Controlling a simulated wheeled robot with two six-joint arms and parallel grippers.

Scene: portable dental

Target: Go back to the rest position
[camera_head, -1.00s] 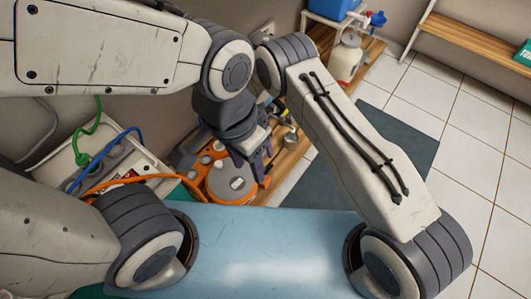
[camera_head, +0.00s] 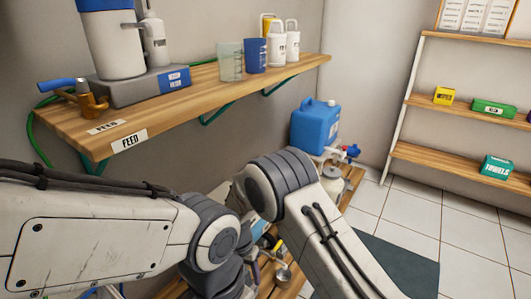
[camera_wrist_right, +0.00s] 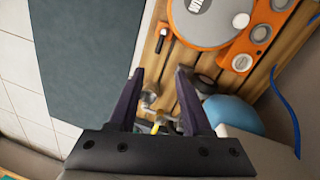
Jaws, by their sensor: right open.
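My right gripper (camera_wrist_right: 160,76) shows in the right wrist view, its two dark fingers apart. Nothing is held between the fingertips. It is over a slatted wooden surface (camera_wrist_right: 150,55) with small metal and yellow fittings (camera_wrist_right: 158,122) behind and between the fingers. In the head view, my arm links fill the lower left and lower middle. My left gripper does not show in either view.
An orange device (camera_wrist_right: 215,30) with a round grey plate lies near the right fingers. A wooden shelf (camera_head: 200,90) holds containers above my arms. A blue jug (camera_head: 315,128) stands beyond them. A dark mat (camera_head: 400,265) lies on open tiled floor.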

